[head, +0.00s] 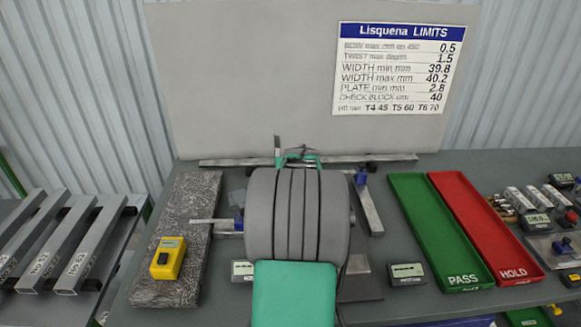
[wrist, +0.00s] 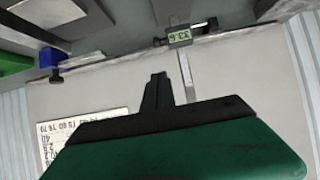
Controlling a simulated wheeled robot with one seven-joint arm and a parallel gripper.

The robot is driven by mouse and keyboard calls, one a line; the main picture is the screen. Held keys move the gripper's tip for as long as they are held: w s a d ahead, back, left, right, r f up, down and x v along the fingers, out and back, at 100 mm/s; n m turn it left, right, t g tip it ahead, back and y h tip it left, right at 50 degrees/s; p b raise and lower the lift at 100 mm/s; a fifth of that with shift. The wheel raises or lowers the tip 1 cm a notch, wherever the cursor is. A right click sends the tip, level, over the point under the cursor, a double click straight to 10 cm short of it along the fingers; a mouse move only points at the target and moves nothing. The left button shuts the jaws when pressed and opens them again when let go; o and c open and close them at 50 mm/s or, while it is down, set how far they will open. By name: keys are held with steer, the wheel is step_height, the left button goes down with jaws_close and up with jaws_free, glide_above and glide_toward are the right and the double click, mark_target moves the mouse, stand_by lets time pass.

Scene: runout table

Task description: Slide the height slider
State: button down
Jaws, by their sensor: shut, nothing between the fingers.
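In the wrist view, which is roughly upside down, a small digital readout (wrist: 180,36) shows what looks like 33.6. A narrow grey upright (wrist: 187,76) runs from it; they look like the height slider and its post, though I cannot be sure. What seems to be the same post shows in the head view (head: 277,146), its lower part hidden behind my arm. My gripper (wrist: 158,78) is shut and empty, its dark fingertips close beside the post. I cannot tell whether they touch. In the head view my gripper (head: 302,151) is just right of the post.
A long straight bar (head: 222,162) lies along the table's back. A yellow device (head: 168,258) sits on a stone slab (head: 190,205) at left. A green PASS tray (head: 425,215) and red HOLD tray (head: 470,210) lie at right. A limits board (head: 392,68) hangs behind.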

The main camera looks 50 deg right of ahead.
steer(key=w+d+f+p, duration=0.2)
steer(key=w+d+f, duration=0.1)
steer(key=f, duration=0.3)
steer(key=shift+d+f, duration=0.15)
steer(key=shift+d, duration=0.05)
steer(key=shift+w, duration=0.1)
step_height(320, 180, down, 4)
steer(key=b, duration=0.4)
steer(key=shift+f, duration=0.15)
steer(key=shift+a, duration=0.1)
